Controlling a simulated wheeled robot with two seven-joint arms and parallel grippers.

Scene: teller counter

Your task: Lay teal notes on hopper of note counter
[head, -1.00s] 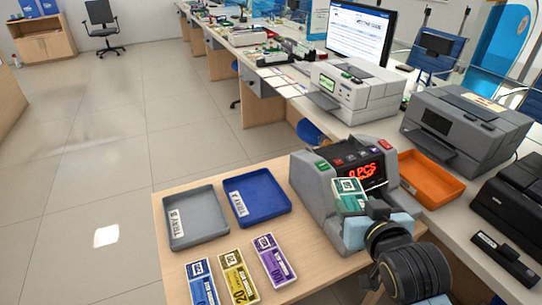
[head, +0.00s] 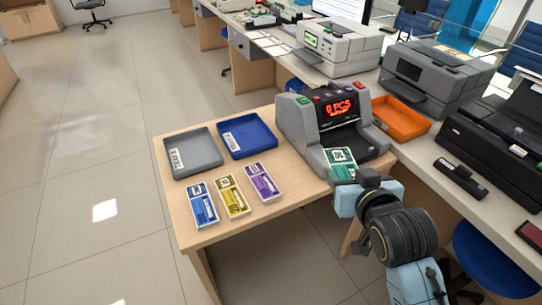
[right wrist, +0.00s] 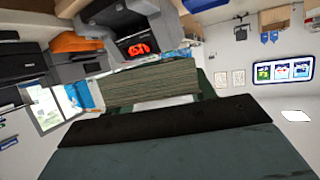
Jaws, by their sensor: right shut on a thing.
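The teal notes (head: 341,160) are held by my right gripper (head: 347,178) in front of the note counter (head: 325,122). In the right wrist view the stack of notes (right wrist: 150,84) shows edge-on between the fingers. The note counter's red display reads 0 PCS, and the machine also shows in the right wrist view (right wrist: 137,45). The notes overlap the counter's lower front in the head view; I cannot tell whether they touch it. The hopper on top looks empty. My left gripper is not in view.
Blue (head: 202,205), yellow (head: 232,197) and purple (head: 263,182) notes lie on the wooden table (head: 290,205). A grey tray (head: 192,152) and a blue tray (head: 246,135) stand behind them. An orange tray (head: 401,119) is right of the counter. Printers (head: 432,79) stand beyond.

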